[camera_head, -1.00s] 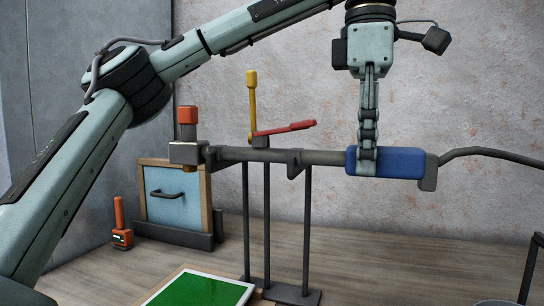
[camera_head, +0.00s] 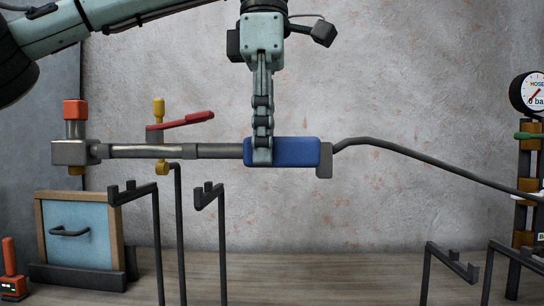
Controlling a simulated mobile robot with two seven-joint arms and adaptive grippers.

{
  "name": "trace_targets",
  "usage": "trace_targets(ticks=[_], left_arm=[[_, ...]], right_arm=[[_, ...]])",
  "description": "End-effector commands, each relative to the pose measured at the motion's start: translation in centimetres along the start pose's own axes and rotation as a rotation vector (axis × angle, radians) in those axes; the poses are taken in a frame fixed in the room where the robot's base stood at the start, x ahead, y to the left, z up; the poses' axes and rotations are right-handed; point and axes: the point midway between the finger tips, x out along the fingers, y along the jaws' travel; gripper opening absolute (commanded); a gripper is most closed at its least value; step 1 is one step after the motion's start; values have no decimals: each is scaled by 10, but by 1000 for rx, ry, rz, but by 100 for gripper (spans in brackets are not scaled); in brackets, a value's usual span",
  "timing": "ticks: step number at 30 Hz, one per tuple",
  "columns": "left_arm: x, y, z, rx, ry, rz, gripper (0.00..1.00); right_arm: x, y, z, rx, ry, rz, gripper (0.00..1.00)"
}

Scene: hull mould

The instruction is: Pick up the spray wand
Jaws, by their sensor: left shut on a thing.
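The spray wand (camera_head: 150,151) is a long grey tube with a blue grip (camera_head: 296,152), a red lever (camera_head: 186,120) and an orange-capped block (camera_head: 75,110) at its left end. My left gripper (camera_head: 262,156) comes down from above and is shut on the blue grip. The wand is held level, a little above a dark stand with hooked arms (camera_head: 140,193) and apart from those hooks. A dark hose (camera_head: 425,166) runs from the wand's right end to the right. My right gripper is not in view.
A blue panel in a wooden frame (camera_head: 108,212) stands at the left, with a small orange device (camera_head: 10,275) beside it. Another hooked stand (camera_head: 450,262) is at lower right. A round gauge (camera_head: 535,92) on a post is at the right edge.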

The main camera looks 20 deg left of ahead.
Motion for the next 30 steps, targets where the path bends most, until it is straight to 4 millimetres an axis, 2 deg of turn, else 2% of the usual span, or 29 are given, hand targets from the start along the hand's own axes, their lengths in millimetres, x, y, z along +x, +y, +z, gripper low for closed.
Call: trace_targets(ticks=[9,15,21,30], left_arm=[[-35,-45,-35,-5,-1,8,0],[-51,-67,-52,-3,2,5,0],[-58,-77,-59,-2,1,2,0],[-60,-79,-61,-1,1,1,0]], right_arm=[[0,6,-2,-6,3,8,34],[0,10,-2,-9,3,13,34],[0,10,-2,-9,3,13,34],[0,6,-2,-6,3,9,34]])
